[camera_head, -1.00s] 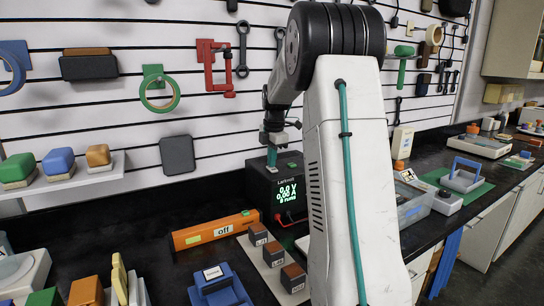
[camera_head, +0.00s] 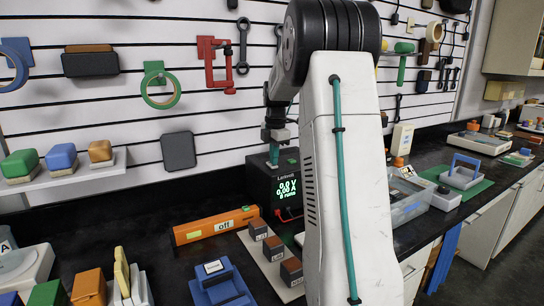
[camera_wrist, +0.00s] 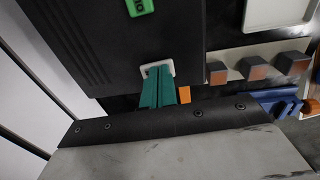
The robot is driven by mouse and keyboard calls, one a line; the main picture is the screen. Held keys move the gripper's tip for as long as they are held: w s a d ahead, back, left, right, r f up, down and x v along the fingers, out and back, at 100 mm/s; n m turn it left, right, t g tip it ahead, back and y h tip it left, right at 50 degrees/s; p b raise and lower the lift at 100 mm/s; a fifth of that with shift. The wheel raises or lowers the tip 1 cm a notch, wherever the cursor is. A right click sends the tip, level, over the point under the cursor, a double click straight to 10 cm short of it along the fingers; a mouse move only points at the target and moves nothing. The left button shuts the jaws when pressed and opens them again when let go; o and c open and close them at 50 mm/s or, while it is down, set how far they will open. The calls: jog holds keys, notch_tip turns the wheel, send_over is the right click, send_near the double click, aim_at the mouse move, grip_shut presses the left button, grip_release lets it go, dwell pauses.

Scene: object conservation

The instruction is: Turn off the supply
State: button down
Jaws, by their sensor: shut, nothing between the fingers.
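The supply is a black box (camera_head: 259,186) on the dark bench against the wall. Its lit green display (camera_head: 287,190) reads about 0.0 V and 0.00 A, with a small line below. My gripper (camera_head: 273,159) points down at the left part of the supply's top, its teal fingers shut and empty. In the wrist view the fingertips (camera_wrist: 157,76) are at a pale-rimmed plate (camera_wrist: 146,69) on the black top (camera_wrist: 110,40); they cover most of it, so I cannot tell the switch's position or whether they touch. A green piece (camera_wrist: 139,7) is farther along the top.
An orange bar (camera_head: 190,234) labelled "off" lies left of the supply. Several dark-and-brown blocks stand on a pale strip (camera_head: 262,262) in front. A blue device (camera_head: 218,284) is nearer. My white arm link hides the bench to the supply's right.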

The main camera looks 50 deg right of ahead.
jog(key=shift+r, duration=0.1)
notch_tip(320, 180, up, 14)
jog(key=s, duration=0.1)
jog(key=shift+s+a, duration=0.3)
jog(key=shift+s, duration=0.05)
dwell(0.3)
